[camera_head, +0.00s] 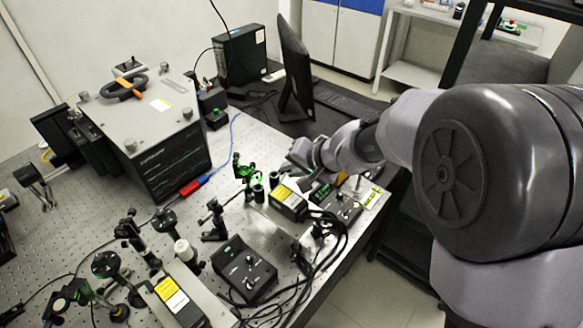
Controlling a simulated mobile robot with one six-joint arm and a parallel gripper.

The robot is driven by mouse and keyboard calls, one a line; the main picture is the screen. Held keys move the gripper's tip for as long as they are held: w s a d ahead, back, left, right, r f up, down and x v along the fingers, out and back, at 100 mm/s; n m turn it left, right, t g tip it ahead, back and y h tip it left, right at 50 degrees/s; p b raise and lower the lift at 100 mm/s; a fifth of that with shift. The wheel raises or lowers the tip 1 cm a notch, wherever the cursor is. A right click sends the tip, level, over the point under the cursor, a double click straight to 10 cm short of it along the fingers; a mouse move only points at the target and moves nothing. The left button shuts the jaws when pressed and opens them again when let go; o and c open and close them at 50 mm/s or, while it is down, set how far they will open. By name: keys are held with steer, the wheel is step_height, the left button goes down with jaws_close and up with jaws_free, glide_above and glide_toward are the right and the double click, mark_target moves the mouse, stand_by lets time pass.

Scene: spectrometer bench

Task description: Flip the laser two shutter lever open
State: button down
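Two black laser units with yellow labels stand on the optical bench (225,165). One laser unit (288,202) is near the bench's right edge, and the other laser unit (178,300) is at the front left. I cannot read which is laser two. No shutter lever can be made out at this size. My gripper (303,158) is at the end of my arm, just above and behind the right laser unit. It is small and seen from the side, so its fingers and any contact are unclear.
Black control boxes stand beside the lasers, one (243,270) at front centre and one (340,203) at the right edge. Loose black cables (310,270) run between them. Optic mounts (213,218) crowd the bench. A large grey-topped box (150,120) and a monitor (294,70) stand behind.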

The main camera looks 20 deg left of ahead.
steer(key=shift+w+d+f+m+g+y, duration=0.15)
steer(key=shift+w+f+m+g+y, duration=0.2)
steer(key=shift+g, duration=0.35)
steer(key=c, duration=1.4)
jaws_free()
steer(key=p+v, duration=0.3)
steer(key=v, duration=1.4)
steer(key=shift+r+p, duration=0.2)
steer(key=shift+p, duration=0.1)
